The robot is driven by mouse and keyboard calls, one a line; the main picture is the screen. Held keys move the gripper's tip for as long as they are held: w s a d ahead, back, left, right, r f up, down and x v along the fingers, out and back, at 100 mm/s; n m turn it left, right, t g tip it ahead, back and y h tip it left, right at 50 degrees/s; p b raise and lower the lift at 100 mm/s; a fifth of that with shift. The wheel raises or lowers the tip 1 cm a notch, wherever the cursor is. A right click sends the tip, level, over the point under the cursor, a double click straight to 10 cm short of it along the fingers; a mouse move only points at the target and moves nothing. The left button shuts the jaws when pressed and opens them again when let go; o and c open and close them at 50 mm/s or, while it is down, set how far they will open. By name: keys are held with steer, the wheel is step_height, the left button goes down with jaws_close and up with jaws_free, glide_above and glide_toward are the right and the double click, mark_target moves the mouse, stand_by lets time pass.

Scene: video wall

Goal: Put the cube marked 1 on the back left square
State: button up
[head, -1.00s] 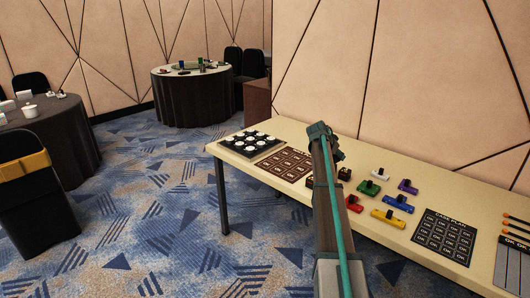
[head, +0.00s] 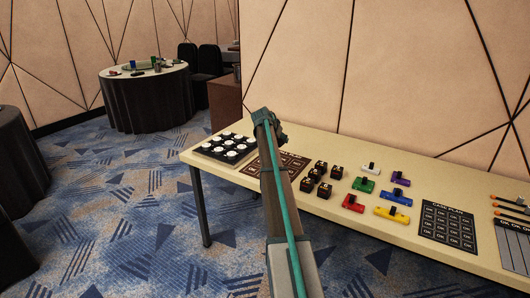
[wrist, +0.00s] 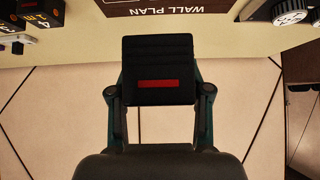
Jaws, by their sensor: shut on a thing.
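My gripper (wrist: 157,95) is shut on a dark block with a red stripe, the held cube (wrist: 155,55); its number cannot be read. In the head view my gripper (head: 270,122) is above the back edge of the table, beyond the brown wall plan board (head: 290,168). My arm crosses the board and hides part of its squares. The board's edge also shows at the top of the wrist view (wrist: 185,8). Several other dark cubes (head: 321,167) stand on the table right of the board; one marked 4 (wrist: 35,12) shows in the wrist view's top left corner.
A black tray with white round pieces (head: 226,148) lies left of the board. Coloured blocks with black handles (head: 363,185) and a dark case plan board (head: 448,225) lie to the right. The wall (head: 360,70) rises close behind the table (head: 250,184).

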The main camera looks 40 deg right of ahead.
steer(key=w+d+f, duration=0.1)
steer(key=w+f, duration=0.1)
steer(key=w, duration=0.1)
steer(key=w+d+f, duration=0.1)
steer(key=w+f, duration=0.2)
steer(key=w, duration=0.1)
steer(key=w+d+f+p, duration=0.1)
steer(key=w+f, duration=0.1)
steer(key=w, duration=0.1)
steer(key=shift+w+d+f, duration=0.15)
steer(key=shift+w+d, duration=0.05)
steer(key=shift+d, duration=0.05)
steer(key=shift+w+d+f, duration=0.2)
steer(key=shift+w+f, duration=0.45)
steer(key=shift+f, duration=0.2)
steer(key=shift+f+p, duration=0.5)
steer(key=shift+f, duration=1.2)
steer(key=shift+f, duration=0.1)
steer(key=shift+f, duration=0.1)
steer(key=o, duration=1.2)
